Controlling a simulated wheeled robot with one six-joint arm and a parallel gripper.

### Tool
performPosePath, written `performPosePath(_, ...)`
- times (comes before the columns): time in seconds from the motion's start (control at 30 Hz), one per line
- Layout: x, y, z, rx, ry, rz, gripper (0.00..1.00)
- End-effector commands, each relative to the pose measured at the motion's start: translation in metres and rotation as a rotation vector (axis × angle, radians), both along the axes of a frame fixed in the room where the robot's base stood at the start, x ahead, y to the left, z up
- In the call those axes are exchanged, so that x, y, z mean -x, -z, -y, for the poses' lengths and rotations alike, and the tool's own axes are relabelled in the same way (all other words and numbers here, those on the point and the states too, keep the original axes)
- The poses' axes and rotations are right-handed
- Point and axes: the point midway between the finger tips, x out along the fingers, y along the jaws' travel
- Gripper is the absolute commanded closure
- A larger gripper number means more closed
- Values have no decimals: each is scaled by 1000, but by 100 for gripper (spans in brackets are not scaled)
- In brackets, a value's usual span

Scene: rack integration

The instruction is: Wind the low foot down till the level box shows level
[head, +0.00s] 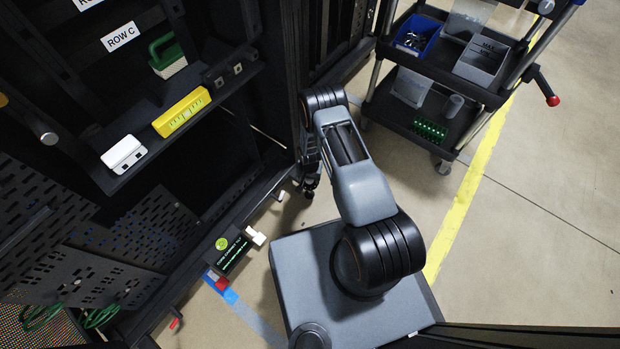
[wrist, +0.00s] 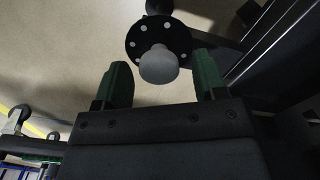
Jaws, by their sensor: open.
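A dark foot disc with pale dots around its rim (wrist: 140,38) and a grey rounded knob (wrist: 158,66) shows in the wrist view. My gripper (wrist: 163,84) is open, with its green fingertips on either side of the knob; I cannot tell whether they touch it. In the head view my gripper (head: 309,190) is low beside the rack's front corner, mostly hidden by my arm. A dark box with a round green mark and a lit green display, seemingly the level box (head: 234,254), sits on the rack's bottom edge. Its reading is too small to make out.
The rack shelf (head: 150,100) holds a yellow box (head: 181,112), a white box (head: 123,154) and a green-handled brush (head: 167,56). A wheeled cart (head: 447,80) with bins stands at upper right. Floor right of the yellow line (head: 470,190) is clear.

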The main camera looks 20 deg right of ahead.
Motion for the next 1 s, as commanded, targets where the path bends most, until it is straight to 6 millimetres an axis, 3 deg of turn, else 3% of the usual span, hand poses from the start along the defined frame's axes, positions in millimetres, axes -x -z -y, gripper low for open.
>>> performPosePath(0.23,0,0,0,0,0,0,35)
performPosePath(0.73,0,0,0,0,0,0,83)
performPosePath(1.0,0,0,1,0,33,1,84)
